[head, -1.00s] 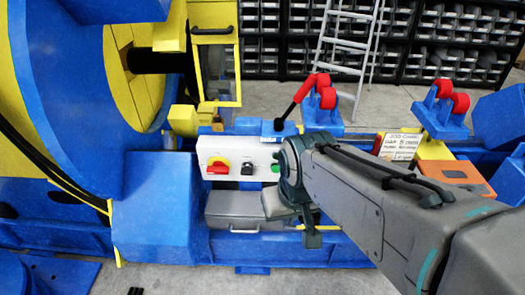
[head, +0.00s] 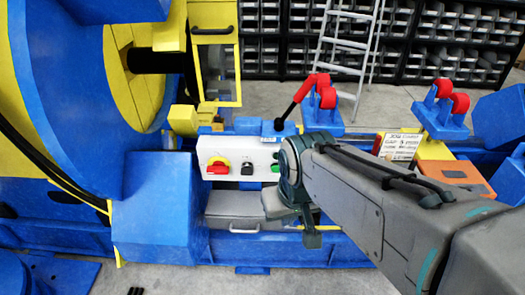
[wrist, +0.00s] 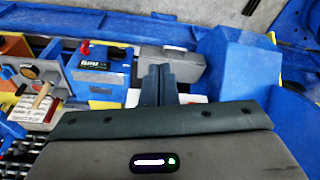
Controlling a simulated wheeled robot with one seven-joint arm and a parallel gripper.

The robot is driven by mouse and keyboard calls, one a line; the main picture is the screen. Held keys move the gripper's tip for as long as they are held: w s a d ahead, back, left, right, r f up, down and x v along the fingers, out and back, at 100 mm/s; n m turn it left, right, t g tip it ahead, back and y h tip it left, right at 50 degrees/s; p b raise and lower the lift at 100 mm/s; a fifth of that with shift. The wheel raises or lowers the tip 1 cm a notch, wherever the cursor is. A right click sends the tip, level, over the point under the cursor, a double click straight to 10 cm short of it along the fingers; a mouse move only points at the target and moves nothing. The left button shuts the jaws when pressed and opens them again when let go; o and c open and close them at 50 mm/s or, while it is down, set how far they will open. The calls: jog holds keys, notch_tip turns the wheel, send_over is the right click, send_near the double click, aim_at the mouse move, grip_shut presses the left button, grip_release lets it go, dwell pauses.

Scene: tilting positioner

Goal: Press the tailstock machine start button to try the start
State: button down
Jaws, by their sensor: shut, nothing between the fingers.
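A white control box (head: 262,152) is fixed to the front of the blue machine. My wrist is just right of the green button and covers that end of the box. In the wrist view my gripper (wrist: 158,72) is shut and empty, with its two dark fingers side by side. White parts show on both sides of the fingers; the green button cannot be made out there. I cannot tell whether the fingertips touch anything.
A grey toolbox (head: 232,212) sits below the control box. A lever with a red grip (head: 304,88) rises above it. Red rollers (head: 460,102), a card (head: 400,145) and an orange box (head: 455,177) are to the right. A blue block (head: 155,205) stands left.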

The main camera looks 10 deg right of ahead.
dwell(0.3)
jog(key=n+t+b, duration=0.9)
jog(key=n+b, duration=0.1)
jog(key=b, duration=0.6)
send_near(276, 169)
jog(key=s, duration=0.5)
notch_tip(276, 169, down, 6)
jog(key=a+n+t+y+b, duration=0.2)
jog(key=n+t+y+b, duration=0.1)
jog(key=n+y+b, duration=0.3)
jog(key=y, duration=0.2)
jog(key=shift+w+a+r+y+b, duration=0.15)
jog(key=shift+w+a+y+b, duration=0.1)
jog(key=shift+w+y+b, duration=0.1)
jog(key=w+d, duration=0.2)
jog(key=w, duration=0.6)
jog(key=shift+w+d, duration=0.25)
